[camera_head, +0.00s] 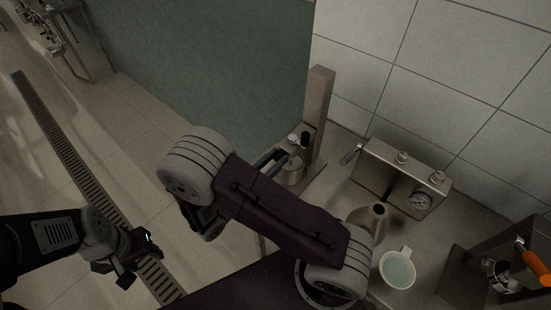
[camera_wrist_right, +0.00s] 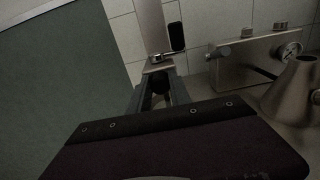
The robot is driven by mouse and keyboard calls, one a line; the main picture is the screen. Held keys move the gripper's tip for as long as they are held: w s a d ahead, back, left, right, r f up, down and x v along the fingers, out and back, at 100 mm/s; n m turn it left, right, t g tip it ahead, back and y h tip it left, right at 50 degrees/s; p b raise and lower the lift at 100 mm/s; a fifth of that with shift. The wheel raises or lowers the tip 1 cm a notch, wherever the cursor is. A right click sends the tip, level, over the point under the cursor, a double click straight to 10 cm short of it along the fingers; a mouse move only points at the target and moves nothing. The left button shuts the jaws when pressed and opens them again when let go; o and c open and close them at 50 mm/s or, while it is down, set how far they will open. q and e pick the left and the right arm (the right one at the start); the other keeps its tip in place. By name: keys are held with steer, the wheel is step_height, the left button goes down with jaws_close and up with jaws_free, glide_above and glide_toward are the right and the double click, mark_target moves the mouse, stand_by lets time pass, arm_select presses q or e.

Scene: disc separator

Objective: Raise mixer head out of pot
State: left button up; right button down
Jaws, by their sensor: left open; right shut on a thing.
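The mixer stand has a tall post (camera_head: 317,110), which also shows in the right wrist view (camera_wrist_right: 152,25). The mixer head (camera_head: 302,139) is at the post's front, with a dark upright part beside it. The metal pot (camera_head: 291,174) stands below, partly hidden by my right arm and gripper. I cannot see how deep the head sits in the pot. My right gripper (camera_head: 272,160) is at the mixer. In its wrist view the fingers (camera_wrist_right: 158,92) are shut on a dark part of the mixer head. My left gripper (camera_head: 128,262) is open and empty, away from the mixer over the floor.
A metal box with knobs and a gauge (camera_head: 398,178) stands against the tiled wall, right of the mixer. A cone-shaped metal vessel (camera_head: 373,220) and a pale cup (camera_head: 397,270) are on the counter. A dark machine with an orange handle (camera_head: 533,264) is far right.

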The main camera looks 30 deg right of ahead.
stand_by(0.8)
step_height(320, 180, up, 11)
steer(key=p, duration=0.9)
steer(key=shift+f+p, duration=0.2)
steer(key=shift+p, duration=0.1)
steer(key=c, duration=1.2)
jaws_free()
steer(key=shift+f, duration=0.1)
steer(key=b+v, duration=0.2)
steer(key=v, duration=0.7)
steer(key=shift+b, duration=0.35)
